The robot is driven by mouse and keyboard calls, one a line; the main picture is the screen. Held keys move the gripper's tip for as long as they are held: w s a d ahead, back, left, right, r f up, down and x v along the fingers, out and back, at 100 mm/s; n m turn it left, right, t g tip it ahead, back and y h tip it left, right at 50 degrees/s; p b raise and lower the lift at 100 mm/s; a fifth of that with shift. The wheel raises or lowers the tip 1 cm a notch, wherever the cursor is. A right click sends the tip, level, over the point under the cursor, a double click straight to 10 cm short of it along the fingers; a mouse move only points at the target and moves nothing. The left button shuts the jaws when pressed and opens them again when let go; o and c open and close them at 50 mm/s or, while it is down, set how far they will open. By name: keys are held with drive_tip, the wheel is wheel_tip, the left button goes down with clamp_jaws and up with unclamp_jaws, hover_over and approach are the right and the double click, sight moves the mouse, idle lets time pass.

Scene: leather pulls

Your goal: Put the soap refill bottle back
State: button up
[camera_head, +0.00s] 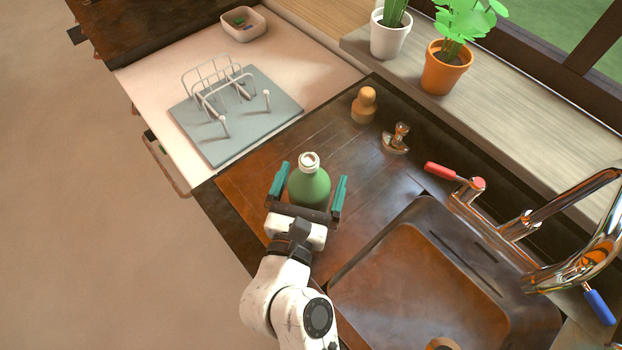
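A green bottle (309,187) with a pale neck and open-looking top stands upright on the brown drainboard (260,180), left of the sink. I take it to be the soap refill bottle. My gripper (310,186) has teal fingers, one on each side of the bottle. The fingers are spread, with a narrow gap showing between each finger and the bottle. The bottle's lower part is hidden behind the gripper's dark crossbar.
The sink (420,270) lies to the right, with a tap (530,225) behind it. A wooden knob-shaped object (365,105) and a copper piece (397,139) stand behind the bottle. A wire rack (215,85) stands on a grey mat (278,102). Potted plants line the sill.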

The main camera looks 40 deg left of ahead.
drive_tip(key=shift+r, duration=0.1)
drive_tip(key=b+v, duration=0.2)
drive_tip(key=v, duration=1)
drive_tip(key=shift+r, duration=0.1)
idle(1.6)
